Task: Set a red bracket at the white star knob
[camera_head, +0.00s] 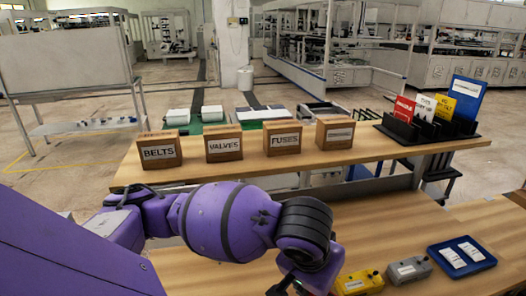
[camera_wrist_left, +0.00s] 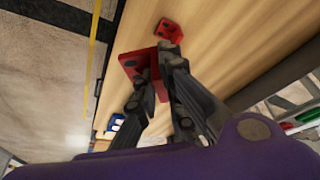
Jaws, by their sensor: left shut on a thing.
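My left gripper (camera_wrist_left: 158,72) is shut on a red bracket (camera_wrist_left: 133,64) in the left wrist view. The bracket's plate juts out past the fingers, and part of it is hidden by them. A second red bracket (camera_wrist_left: 168,31) lies on the wooden table beyond the fingertips. In the head view, my left arm reaches across the near table and its gripper is mostly cut off at the bottom edge, so the held bracket does not show there. I cannot make out the white star knob in either view. My right gripper is not in view.
On the near table (camera_head: 400,225) sit a yellow box (camera_head: 359,283), a grey box (camera_head: 408,270) and a blue tray (camera_head: 461,257) with white cards. Several labelled cardboard boxes and a black rack (camera_head: 427,130) of coloured folders stand on the far table.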

